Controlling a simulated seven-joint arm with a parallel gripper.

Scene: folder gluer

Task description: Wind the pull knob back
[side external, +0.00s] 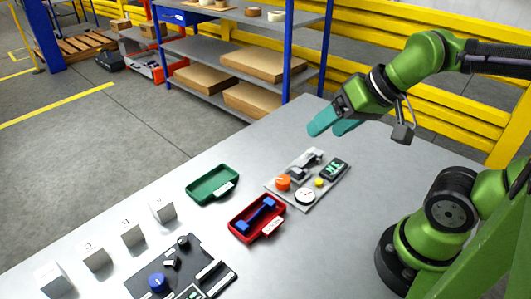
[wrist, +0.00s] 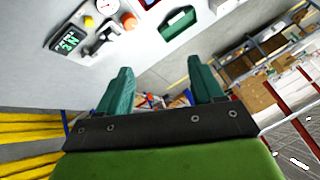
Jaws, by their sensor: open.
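A light grey control panel (side external: 275,187) lies on the table and carries an orange knob (side external: 283,183), a yellow button (side external: 319,182), a round white gauge, a dark lever-like part and a display with green characters. A dark panel (side external: 207,262) at the front left carries a blue knob (side external: 157,282) and smaller parts. I cannot tell which knob is the pull knob. My gripper (side external: 332,124) is open and empty, above and behind the grey panel, apart from it. The wrist view shows its two teal fingers spread (wrist: 158,68), with the orange knob (wrist: 128,21) beyond them near the top.
A green tray (side external: 195,199) and a red tray (side external: 240,235) holding a blue dumbbell-shaped part (side external: 256,215) lie left of the grey panel. Several white blocks (side external: 162,211) stand in a row at the left. Shelves (side external: 215,72) and a yellow barrier are behind the table.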

